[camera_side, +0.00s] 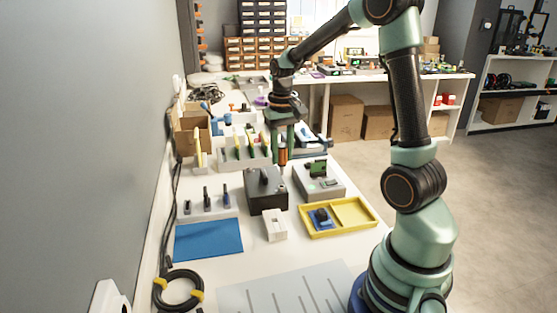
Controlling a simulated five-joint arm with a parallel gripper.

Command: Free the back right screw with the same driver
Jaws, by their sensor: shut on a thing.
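My gripper (283,134) points straight down and is shut on a driver (283,156) with an orange handle, held upright. The driver is just behind the gap between a black box (267,196) and a grey housing (322,190). Its tip is hidden or too small to make out. The grey housing has a green part and a small green display on top. No screw is clear at this size, so I cannot tell whether the driver touches the back right one.
A yellow two-part tray (346,226) holds a blue and black piece on its left side. A white block (274,225), a blue mat (209,239) and a rack with green boards (232,160) stand nearby. Cables (180,289) lie front left.

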